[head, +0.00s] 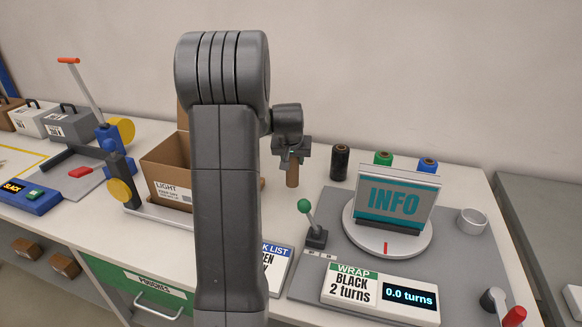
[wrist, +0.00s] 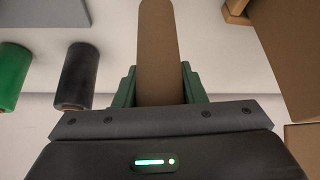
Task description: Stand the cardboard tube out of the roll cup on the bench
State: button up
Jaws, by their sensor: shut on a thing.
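The cardboard tube (head: 292,174) is brown and hangs upright below my gripper (head: 291,154), left of the black roll in the head view. My gripper is shut on it near its upper end. In the wrist view the tube (wrist: 158,45) runs between the green fingers of my gripper (wrist: 158,88). I cannot tell whether its lower end touches the bench (head: 270,211). The roll cup (head: 472,221) is a small round grey-white cup at the right of the grey mat, well away from the gripper; no tube shows in it.
Black (head: 340,162), green (head: 383,158) and blue (head: 427,165) rolls stand along the back. An open cardboard box (head: 168,165) is to the left, partly behind my arm. A turntable (head: 388,240) carries an INFO sign, with a green-knobbed lever (head: 305,207) beside it.

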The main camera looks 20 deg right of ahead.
aim_at(293, 167)
jog(key=shift+f, duration=1.6)
jog(key=shift+f, duration=0.1)
jog(key=shift+f, duration=0.15)
jog(key=o, duration=1)
jog(key=shift+r, duration=0.35)
jog(key=v, duration=1.1)
jog(key=shift+s+a+r, duration=0.1)
jog(key=shift+s+r, duration=0.1)
jog(key=shift+r, duration=0.15)
